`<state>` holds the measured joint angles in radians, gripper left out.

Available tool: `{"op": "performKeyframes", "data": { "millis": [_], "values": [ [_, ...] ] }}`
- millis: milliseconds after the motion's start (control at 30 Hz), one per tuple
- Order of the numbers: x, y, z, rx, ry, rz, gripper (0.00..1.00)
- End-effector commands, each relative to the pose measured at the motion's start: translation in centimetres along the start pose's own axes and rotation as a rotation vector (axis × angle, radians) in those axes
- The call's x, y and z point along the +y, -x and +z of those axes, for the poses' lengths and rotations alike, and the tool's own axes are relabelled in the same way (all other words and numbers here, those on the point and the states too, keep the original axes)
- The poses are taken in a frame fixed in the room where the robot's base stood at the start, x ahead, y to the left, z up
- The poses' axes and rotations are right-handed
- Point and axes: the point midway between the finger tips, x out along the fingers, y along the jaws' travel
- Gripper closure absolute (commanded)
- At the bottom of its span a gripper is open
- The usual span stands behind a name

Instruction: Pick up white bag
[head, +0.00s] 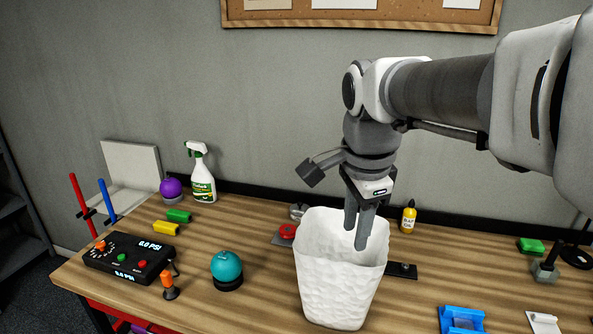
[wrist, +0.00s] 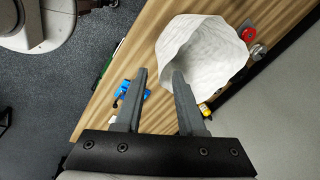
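The white bag (head: 338,283) stands upright and open-topped near the front middle of the wooden table. It has a dimpled surface. My gripper (head: 357,238) points down at the bag's opening, with its fingertips overlapping the far rim and inside in the head view. In the wrist view the fingers of my gripper (wrist: 156,75) are apart, with a gap between them. The white bag (wrist: 205,50) shows there beyond the fingertips, with the right finger overlapping its opening. Whether a finger touches the bag wall I cannot tell.
A red button (head: 288,231) and a yellow bottle (head: 408,217) stand behind the bag. A teal ball (head: 227,268), a black pressure box (head: 130,257) and a spray bottle (head: 201,175) are to the left. Blue parts (head: 462,319) lie to the right. The wall is close behind the table.

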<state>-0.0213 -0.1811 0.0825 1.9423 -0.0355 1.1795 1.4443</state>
Motion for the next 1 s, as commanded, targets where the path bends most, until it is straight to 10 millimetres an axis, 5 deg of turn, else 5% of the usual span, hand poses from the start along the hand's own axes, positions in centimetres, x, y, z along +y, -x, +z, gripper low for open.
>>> {"op": "performKeyframes", "data": {
  "millis": [200,467,1000],
  "values": [
    [-4.3,0.6,0.2,-0.003,-0.366,0.081,0.61],
    [-6.0,0.0,0.4,0.007,-0.555,0.119,0.61],
    [-4.8,-10.3,0.6,0.008,-0.564,0.123,0.61]
  ]
}}
